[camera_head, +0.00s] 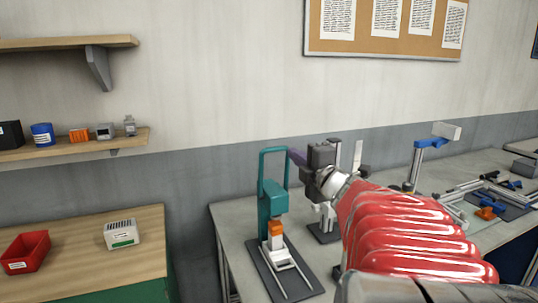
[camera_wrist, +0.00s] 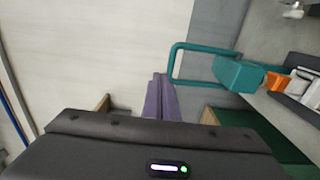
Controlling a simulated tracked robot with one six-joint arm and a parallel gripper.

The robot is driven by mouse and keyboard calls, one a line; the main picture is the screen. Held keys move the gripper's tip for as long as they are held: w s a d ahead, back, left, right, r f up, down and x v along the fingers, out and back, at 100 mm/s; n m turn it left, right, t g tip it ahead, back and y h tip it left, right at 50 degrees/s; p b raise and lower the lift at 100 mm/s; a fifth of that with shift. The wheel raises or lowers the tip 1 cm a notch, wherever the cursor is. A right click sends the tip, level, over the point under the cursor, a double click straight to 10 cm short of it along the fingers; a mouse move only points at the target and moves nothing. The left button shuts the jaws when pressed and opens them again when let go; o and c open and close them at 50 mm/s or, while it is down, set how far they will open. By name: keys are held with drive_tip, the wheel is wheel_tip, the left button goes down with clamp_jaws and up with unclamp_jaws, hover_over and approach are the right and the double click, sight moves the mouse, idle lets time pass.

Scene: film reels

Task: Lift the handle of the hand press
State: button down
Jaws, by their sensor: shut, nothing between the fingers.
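The hand press (camera_head: 271,205) stands on the grey table, a teal body with an orange part below it and a dark base plate. Its teal loop handle (camera_head: 273,150) stands up above the body. My gripper (camera_head: 297,157) is just right of the handle in the head view, with its purple fingers pointing left toward the loop. In the wrist view the press (camera_wrist: 240,74) lies to the right, and the handle (camera_wrist: 174,62) reaches to just beside the fingertips of my gripper (camera_wrist: 160,78). The fingers are shut together and empty. I cannot tell whether they touch the handle.
A second device with a blue arm (camera_head: 418,160) stands further right on the table. A wooden bench (camera_head: 75,245) at left holds a red bin (camera_head: 26,252) and a white box (camera_head: 121,234). Wall shelves (camera_head: 75,147) are at upper left. Space above the handle is clear.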

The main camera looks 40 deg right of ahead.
drive_tip(key=shift+r+v, duration=0.2)
drive_tip(key=shift+v, duration=0.8)
drive_tip(key=shift+r+v, duration=0.2)
drive_tip(key=shift+v, duration=0.75)
